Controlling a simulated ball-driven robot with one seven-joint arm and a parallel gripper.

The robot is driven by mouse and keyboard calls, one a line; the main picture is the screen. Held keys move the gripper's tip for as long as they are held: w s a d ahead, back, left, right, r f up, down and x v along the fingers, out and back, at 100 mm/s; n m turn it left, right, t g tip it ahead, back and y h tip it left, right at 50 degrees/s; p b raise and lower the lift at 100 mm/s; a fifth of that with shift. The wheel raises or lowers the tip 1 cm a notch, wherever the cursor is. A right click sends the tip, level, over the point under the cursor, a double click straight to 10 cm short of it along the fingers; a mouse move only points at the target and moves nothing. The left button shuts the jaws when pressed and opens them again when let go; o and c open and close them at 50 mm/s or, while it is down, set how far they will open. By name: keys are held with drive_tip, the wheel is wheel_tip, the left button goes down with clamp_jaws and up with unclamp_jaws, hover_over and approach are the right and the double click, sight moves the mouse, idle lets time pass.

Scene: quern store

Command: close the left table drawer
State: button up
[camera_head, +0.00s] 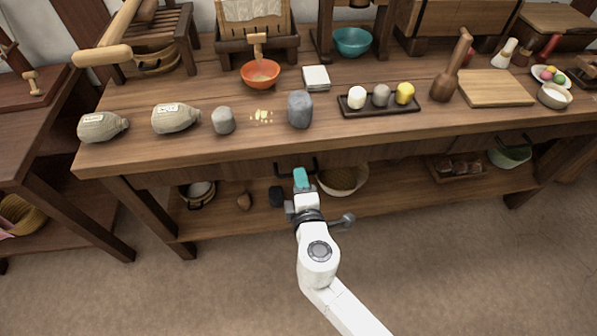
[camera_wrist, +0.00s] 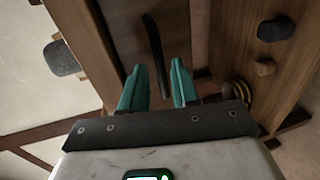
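The wooden table (camera_head: 240,146) has a drawer front below its top edge, mostly in shadow in the head view. A dark bar handle (camera_head: 281,167) on it shows just behind my gripper (camera_head: 301,174). In the wrist view the dark, curved handle (camera_wrist: 156,55) crosses between the teal fingertips of my gripper (camera_wrist: 160,72). The fingers are apart, with a gap on both sides of the handle, and hold nothing. I cannot tell whether they touch the drawer front, or how far the drawer stands out.
Bottles, stones, an orange bowl (camera_head: 260,74) and a dark tray (camera_head: 379,107) stand on the tabletop. A lower shelf holds a basket (camera_head: 343,180) and a dark stone (camera_head: 276,196). Another table (camera_head: 20,165) stands at left. The floor in front is clear.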

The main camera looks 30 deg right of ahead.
drive_tip(key=v, duration=0.7)
idle(0.4)
